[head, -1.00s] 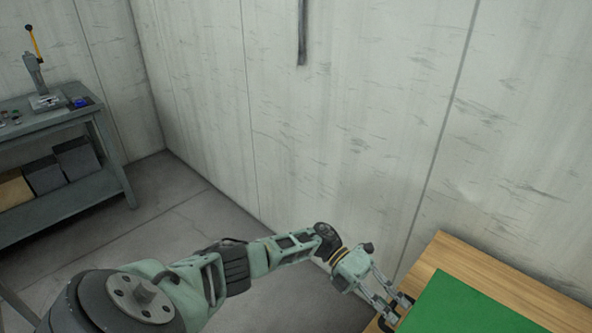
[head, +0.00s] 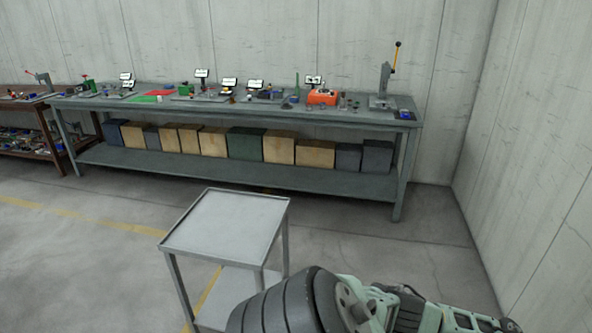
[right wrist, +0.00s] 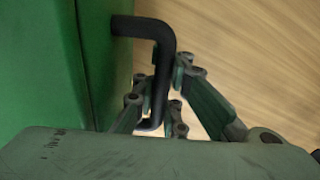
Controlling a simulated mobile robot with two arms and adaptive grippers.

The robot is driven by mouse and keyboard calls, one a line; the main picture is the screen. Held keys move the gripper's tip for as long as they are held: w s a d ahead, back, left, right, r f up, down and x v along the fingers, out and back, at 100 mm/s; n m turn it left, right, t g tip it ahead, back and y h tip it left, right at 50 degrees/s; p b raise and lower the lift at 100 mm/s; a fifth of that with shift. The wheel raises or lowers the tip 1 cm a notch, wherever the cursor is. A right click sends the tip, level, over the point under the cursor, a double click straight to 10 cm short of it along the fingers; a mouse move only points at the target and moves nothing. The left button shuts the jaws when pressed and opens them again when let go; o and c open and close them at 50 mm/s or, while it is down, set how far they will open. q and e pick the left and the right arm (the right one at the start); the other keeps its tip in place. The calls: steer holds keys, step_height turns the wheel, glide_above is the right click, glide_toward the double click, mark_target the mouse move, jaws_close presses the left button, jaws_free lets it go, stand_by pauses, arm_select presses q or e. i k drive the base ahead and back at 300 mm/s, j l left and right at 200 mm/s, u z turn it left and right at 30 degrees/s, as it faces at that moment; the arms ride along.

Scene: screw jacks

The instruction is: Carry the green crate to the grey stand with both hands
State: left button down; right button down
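The green crate (right wrist: 45,65) fills the left of the right wrist view, with a black bent handle (right wrist: 148,27) on its side. My right gripper (right wrist: 161,82) has its fingers on both sides of this handle and looks shut on it. The grey stand (head: 228,224) is a small table with a rimmed flat top, empty, in the lower middle of the head view. The crate is outside the head view now. My left gripper is in neither current view; only part of my arm shows at the lower right of the head view.
A wooden surface (right wrist: 255,40) shows beside the crate. Behind the stand is a long grey workbench (head: 250,180) with tools on top and boxes on its shelf. A brown bench (head: 22,130) stands far left. Floor is open left of the stand; a wall rises at right.

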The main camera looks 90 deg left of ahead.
mark_target(231, 221)
steer(key=u, duration=2.15)
steer(key=i+j+u, duration=0.1)
steer(key=j, duration=0.3)
steer(key=i+j, duration=0.3)
steer(key=i+j+u, duration=0.15)
steer(key=j, duration=0.25)
steer(key=i+j, duration=0.25)
steer(key=j, duration=0.15)
steer(key=i+j, duration=0.2)
steer(key=j, duration=0.15)
steer(key=i+j, duration=0.25)
steer(key=j, duration=0.15)
steer(key=i+j, duration=0.2)
steer(key=j, duration=0.2)
steer(key=i+j, duration=0.25)
steer(key=j, duration=0.1)
